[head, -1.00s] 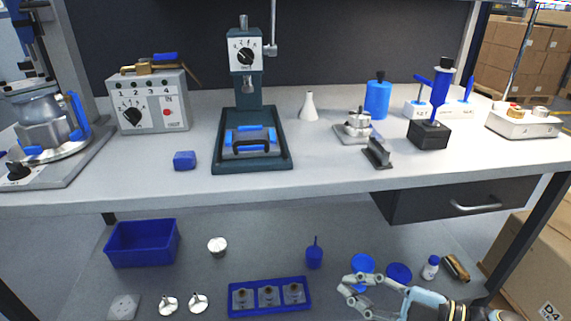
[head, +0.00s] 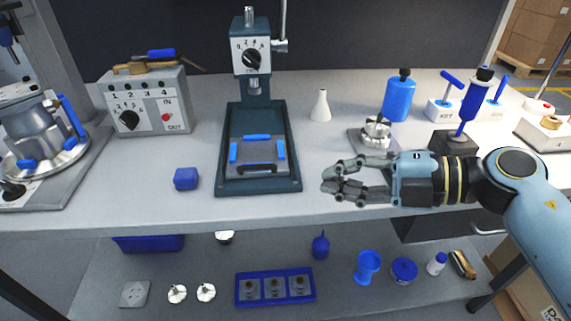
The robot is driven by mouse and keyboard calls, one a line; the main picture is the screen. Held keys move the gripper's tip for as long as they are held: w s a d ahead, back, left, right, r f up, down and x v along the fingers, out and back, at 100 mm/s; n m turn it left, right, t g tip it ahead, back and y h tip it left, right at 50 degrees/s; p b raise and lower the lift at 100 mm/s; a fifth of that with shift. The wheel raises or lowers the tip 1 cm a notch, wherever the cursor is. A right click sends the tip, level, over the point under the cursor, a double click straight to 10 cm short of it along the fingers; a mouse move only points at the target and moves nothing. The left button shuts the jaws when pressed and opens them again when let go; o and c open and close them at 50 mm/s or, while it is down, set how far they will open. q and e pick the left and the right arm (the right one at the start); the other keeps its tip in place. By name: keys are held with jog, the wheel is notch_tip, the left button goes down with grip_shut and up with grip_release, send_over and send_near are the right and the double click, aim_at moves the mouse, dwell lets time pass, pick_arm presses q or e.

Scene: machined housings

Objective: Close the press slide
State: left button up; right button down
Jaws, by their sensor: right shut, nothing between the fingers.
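The dark green press (head: 252,60) stands on the bench, with a dial on its head and a ram below it. Its slide (head: 250,151) is a grey plate with blue blocks, lying on the front part of the press base (head: 226,188), forward of the ram. A black handle (head: 262,170) is on the slide's front edge. My right gripper (head: 328,180) is shut and empty, over the bench's front edge, to the right of the press base and apart from it. My left gripper is out of view.
A blue block (head: 186,179) lies left of the press. A control box (head: 148,105) stands behind it. A metal fixture (head: 376,132), white cone (head: 320,106) and blue bottle (head: 398,97) stand right of the press. Bins and parts lie on the lower shelf (head: 215,270).

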aim_at(279, 139)
jog(key=x, duration=0.3)
jog(key=w+x, duration=0.1)
jog(key=x, duration=0.5)
jog(key=shift+w+d+f, duration=0.2)
jog(key=shift+d+f, duration=0.1)
jog(key=shift+d, duration=0.1)
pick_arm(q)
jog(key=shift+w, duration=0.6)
pick_arm(e)
jog(key=shift+w+a+f, duration=0.15)
jog(key=shift+w+f, duration=0.05)
jog(key=shift+w, duration=0.35)
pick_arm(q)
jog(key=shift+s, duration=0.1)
pick_arm(e)
jog(key=w+b, duration=0.7)
jog(key=w, duration=0.8)
jog(key=shift+f+b, duration=0.2)
jog(key=shift+b, duration=0.1)
jog(key=shift+w+r, duration=0.15)
jog(key=shift+w, duration=0.25)
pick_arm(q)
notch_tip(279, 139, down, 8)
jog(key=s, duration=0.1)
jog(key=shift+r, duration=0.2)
pick_arm(e)
jog(key=shift+r, duration=0.15)
